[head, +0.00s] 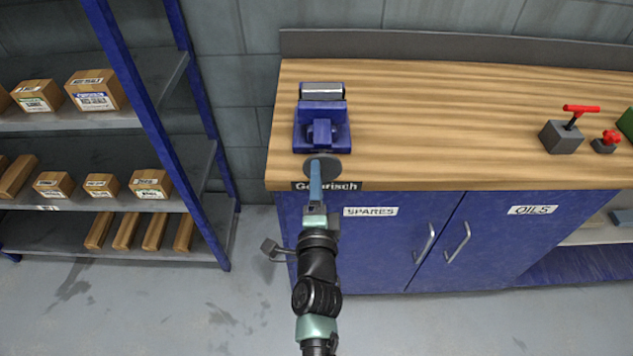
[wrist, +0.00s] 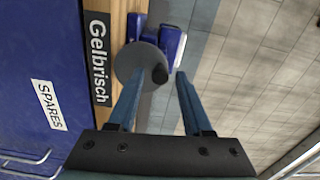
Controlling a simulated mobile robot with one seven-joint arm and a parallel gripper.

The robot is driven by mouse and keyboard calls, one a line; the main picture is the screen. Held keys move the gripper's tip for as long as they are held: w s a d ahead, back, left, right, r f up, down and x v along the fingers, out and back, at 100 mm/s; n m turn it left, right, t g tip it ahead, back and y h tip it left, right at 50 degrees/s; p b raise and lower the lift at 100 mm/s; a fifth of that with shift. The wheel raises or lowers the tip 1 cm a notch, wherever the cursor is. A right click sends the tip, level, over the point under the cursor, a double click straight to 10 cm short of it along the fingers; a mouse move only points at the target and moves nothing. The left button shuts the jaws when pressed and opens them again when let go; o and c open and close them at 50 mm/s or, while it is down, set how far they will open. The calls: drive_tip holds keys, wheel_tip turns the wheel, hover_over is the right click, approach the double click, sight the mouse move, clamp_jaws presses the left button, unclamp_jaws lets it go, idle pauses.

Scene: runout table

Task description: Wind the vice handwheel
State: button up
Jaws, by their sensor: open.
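The blue vice (head: 321,126) with a pale jaw block stands at the left front of the wooden bench. Its grey round handwheel (head: 334,168) faces the front edge and is partly covered by my gripper (head: 316,166). In the wrist view the handwheel (wrist: 128,62) shows as a dark disc with a black knob (wrist: 160,73) on its right side. My gripper (wrist: 158,80) is open there, with one blue finger on each side of the knob in the picture. Whether the fingers reach past the knob or touch it, I cannot tell.
A grey block with a red handle (head: 562,136) and a smaller red-knobbed piece (head: 605,142) stand at the right. Blue cabinet doors (head: 380,240) lie below. A shelf rack with boxes (head: 95,90) stands at the left.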

drive_tip(key=m, duration=0.7)
drive_tip(key=shift+m, duration=0.3)
drive_tip(key=shift+c, duration=0.3)
clamp_jaws()
drive_tip(key=n, duration=0.3)
drive_tip(key=shift+a+f, duration=0.25)
drive_tip(key=shift+a, duration=0.1)
